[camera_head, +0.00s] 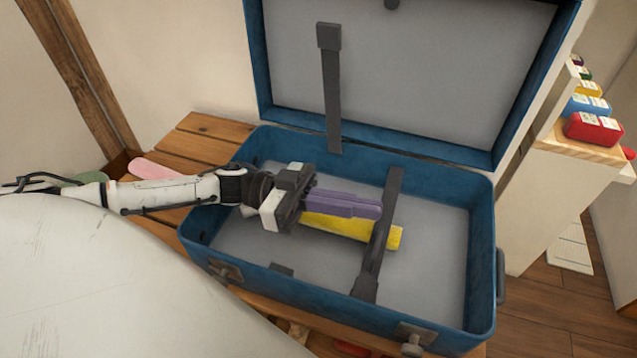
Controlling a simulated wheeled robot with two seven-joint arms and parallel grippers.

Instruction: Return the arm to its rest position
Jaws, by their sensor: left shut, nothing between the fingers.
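The left arm reaches in from the left over the open blue suitcase (468,180). My left gripper (298,202) is shut and empty above the left half of the suitcase's inside. A long purple item (345,205) lies inside, just beyond the gripper's front. The gripper hides its left end, so I cannot tell whether they touch. A yellow item (340,226) lies beside and partly under the purple one. A dark strap (376,245) crosses over their right ends. My right gripper is not in view.
The suitcase lid (420,70) stands open at the back with a strap hanging down. A pink item (160,170) and a green item (88,178) lie at the left near the wooden slats (195,145). A shelf (575,145) with coloured boxes stands at the right.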

